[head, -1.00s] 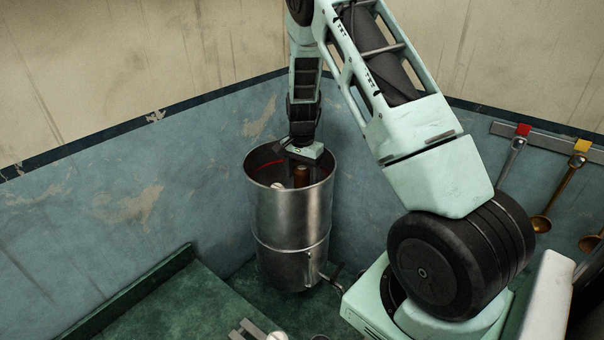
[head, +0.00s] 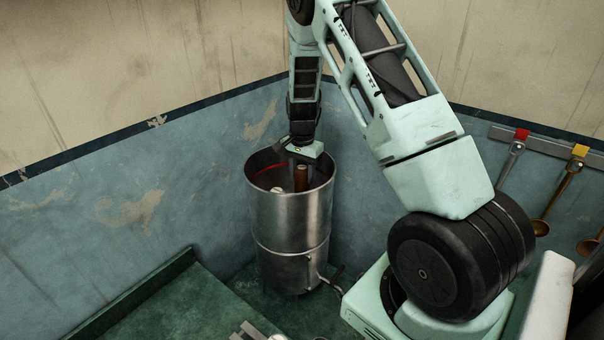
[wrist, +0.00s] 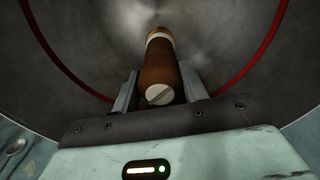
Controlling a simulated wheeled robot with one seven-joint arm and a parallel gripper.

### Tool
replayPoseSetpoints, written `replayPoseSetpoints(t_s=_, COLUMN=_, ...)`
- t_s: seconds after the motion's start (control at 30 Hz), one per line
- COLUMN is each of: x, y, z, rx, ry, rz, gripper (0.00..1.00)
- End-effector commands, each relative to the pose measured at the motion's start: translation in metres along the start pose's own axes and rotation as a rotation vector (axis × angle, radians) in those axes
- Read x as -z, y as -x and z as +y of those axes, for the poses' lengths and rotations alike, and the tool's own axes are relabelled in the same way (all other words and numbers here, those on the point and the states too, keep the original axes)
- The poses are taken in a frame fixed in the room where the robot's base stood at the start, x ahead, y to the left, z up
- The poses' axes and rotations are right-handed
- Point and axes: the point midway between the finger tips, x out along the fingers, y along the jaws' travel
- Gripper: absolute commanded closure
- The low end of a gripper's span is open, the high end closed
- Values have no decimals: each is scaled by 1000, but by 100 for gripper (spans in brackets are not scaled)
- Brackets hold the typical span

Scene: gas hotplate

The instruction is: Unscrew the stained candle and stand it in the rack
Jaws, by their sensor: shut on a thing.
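The stained candle (wrist: 160,62) is a brown cylinder with a pale band at its far end and a slotted end cap facing the wrist camera. It stands inside the tall steel vessel (head: 290,222), where its brown side (head: 302,173) shows in the head view. My gripper (wrist: 160,86) reaches down into the mouth of the vessel and is shut on the candle, one finger on each side. The gripper also shows at the rim in the head view (head: 302,163). The candle's far end is blurred, so I cannot tell whether it still sits in a thread.
A pale rounded thing (head: 277,189) shows inside the vessel, left of the candle. A red line runs around the inner wall. A grey slotted piece (head: 246,331) is cut off at the bottom edge. Ladles (head: 541,226) hang at the right. The green surface (head: 190,308) at left is clear.

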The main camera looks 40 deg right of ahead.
Motion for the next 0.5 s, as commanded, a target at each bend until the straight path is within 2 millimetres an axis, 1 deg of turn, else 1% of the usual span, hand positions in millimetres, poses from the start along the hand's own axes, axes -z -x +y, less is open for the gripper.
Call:
replayPoseSetpoints(t_s=0.03, x=0, y=3, z=0, rx=1, ry=0, rz=1, gripper=88)
replayPoseSetpoints(t_s=0.5, x=0, y=15, z=0, rx=0, ry=0, rz=1, gripper=88)
